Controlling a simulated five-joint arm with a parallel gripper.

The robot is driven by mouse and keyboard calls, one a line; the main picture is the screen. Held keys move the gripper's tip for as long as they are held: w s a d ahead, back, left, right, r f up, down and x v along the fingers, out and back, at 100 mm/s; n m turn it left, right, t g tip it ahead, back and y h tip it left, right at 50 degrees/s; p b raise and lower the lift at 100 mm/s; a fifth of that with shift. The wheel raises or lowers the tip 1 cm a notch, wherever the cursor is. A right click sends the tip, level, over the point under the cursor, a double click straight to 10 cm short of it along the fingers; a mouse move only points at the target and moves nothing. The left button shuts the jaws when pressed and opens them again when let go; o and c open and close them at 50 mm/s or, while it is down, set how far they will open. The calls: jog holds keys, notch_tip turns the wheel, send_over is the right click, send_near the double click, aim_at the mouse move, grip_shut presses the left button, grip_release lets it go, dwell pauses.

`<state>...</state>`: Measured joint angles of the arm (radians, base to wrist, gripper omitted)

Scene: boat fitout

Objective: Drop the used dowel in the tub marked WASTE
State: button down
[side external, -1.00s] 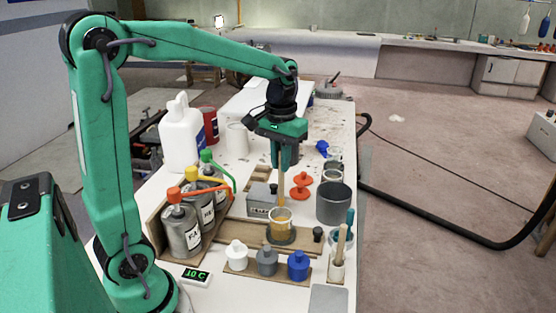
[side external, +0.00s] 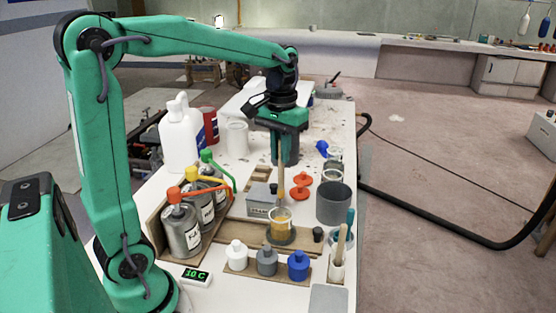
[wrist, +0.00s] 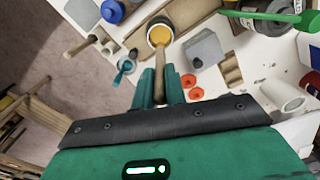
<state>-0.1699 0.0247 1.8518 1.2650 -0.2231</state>
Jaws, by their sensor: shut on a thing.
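My gripper (side external: 284,160) is shut on a wooden dowel (side external: 281,183), which hangs upright with its lower end just above the amber-filled cup (side external: 279,222). I cannot tell whether its tip is clear of the rim. In the wrist view the dowel (wrist: 160,68) runs from between the fingers (wrist: 160,85) toward the cup (wrist: 160,33). A dark grey open tub (side external: 334,204) stands right of the cup. No WASTE marking is readable on it, and its inside is mostly hidden.
A grey box (side external: 262,200) sits behind the cup, and an orange-red piece (side external: 301,187) stands between box and tub. Labelled cans with coloured spouts (side external: 181,230) are at left. Bottles (side external: 267,262) stand in front. A holder with sticks (side external: 337,262) is at front right.

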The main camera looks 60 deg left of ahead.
jog(key=shift+w, duration=0.15)
dwell(0.4)
jog(key=w, duration=1.7)
jog(key=shift+w+d, duration=0.2)
jog(key=shift+w, duration=0.2)
jog(key=shift+f, duration=0.1)
notch_tip(320, 180, down, 8)
dwell(0.9)
dwell(0.3)
